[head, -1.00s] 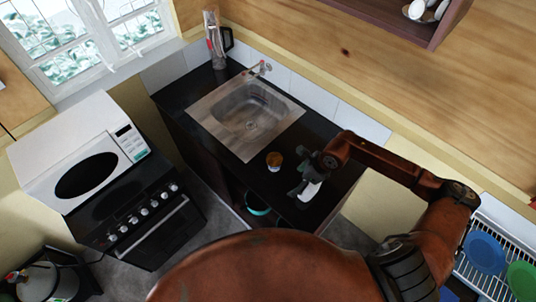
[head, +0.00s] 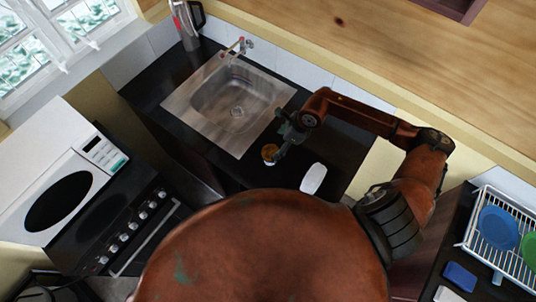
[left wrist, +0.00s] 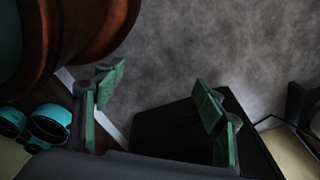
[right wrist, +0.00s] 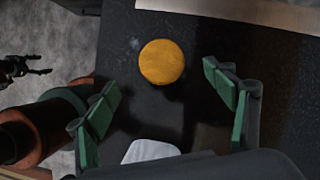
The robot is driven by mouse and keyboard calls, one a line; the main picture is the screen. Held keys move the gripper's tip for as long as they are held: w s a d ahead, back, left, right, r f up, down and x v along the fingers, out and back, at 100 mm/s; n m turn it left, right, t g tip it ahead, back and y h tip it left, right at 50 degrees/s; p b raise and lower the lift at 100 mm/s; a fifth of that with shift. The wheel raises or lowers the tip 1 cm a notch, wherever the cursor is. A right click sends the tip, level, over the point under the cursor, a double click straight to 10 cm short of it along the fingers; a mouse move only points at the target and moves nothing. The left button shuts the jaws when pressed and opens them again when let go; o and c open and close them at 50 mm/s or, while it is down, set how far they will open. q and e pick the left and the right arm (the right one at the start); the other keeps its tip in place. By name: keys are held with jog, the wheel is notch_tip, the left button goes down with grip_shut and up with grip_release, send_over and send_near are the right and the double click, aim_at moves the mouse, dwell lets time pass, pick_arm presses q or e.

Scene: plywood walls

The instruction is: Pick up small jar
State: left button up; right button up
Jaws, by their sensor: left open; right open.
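The small jar (head: 269,153) with an orange-brown top stands on the black counter, just right of the sink's front corner. In the right wrist view its round orange lid (right wrist: 162,62) shows from above, beyond the fingertips and between their lines. My right gripper (head: 282,148) is open and empty, close beside the jar in the head view. It also shows in the right wrist view (right wrist: 165,88), with its green finger pads spread apart.
A white oblong item (head: 313,179) lies on the counter right of the jar, also in the right wrist view (right wrist: 150,151). The sink (head: 235,105) is at the left. A stove (head: 125,225) and a dish rack (head: 500,235) stand farther off.

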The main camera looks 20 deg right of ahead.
aim_at(274, 152)
jog(key=f+b, duration=0.1)
jog(key=f, duration=0.1)
jog(key=f+b, duration=0.1)
jog(key=b, duration=0.1)
jog(key=shift+w+f, duration=0.2)
jog(key=shift+f, duration=0.2)
jog(key=shift+f+b, duration=0.6)
jog(key=shift+f, duration=0.25)
jog(key=shift+a+f, duration=0.15)
jog(key=shift+f, duration=0.1)
jog(key=p+x, duration=0.2)
jog(key=x, duration=0.4)
jog(key=shift+a+p, duration=0.15)
jog(key=shift+p, duration=0.15)
jog(key=shift+w+a+f, duration=0.1)
jog(key=shift+f, duration=0.3)
pick_arm(q)
jog(key=shift+s+a+f, duration=0.1)
jog(key=shift+s+f, duration=0.15)
jog(key=shift+f, duration=0.4)
jog(key=shift+s+f, duration=0.2)
jog(key=shift+f, duration=0.4)
pick_arm(e)
jog(key=c, duration=1.6)
